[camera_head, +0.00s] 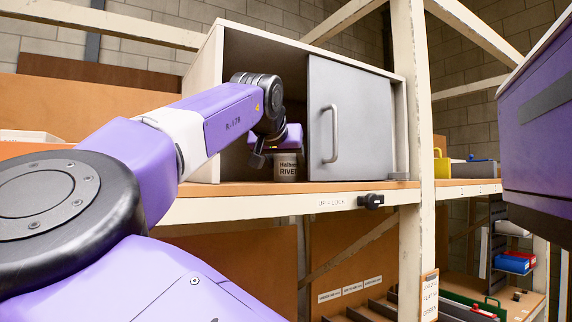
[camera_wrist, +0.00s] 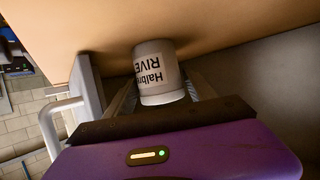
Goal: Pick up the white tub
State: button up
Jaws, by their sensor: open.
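The white tub (camera_head: 286,167) stands on the shelf inside the cabinet, in the open part left of the grey door. Its label reads "Halbr..." and "RIVET", partly cut off. It also shows upside down in the wrist view (camera_wrist: 157,73). My gripper (camera_head: 262,158) reaches into the cabinet opening at the tub. In the wrist view my gripper (camera_wrist: 160,92) is open, with a finger on either side of the tub. I cannot tell whether the fingers touch it. My arm hides part of the cabinet in the head view.
The cabinet's grey sliding door (camera_head: 362,115) with its handle (camera_head: 330,134) stands close on the right. The shelf edge (camera_head: 270,207) carries a black latch (camera_head: 371,201).

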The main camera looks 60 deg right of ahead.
jog(key=shift+w+d+f, duration=0.15)
jog(key=shift+d, duration=0.15)
jog(key=shift+c, duration=0.2)
grip_shut()
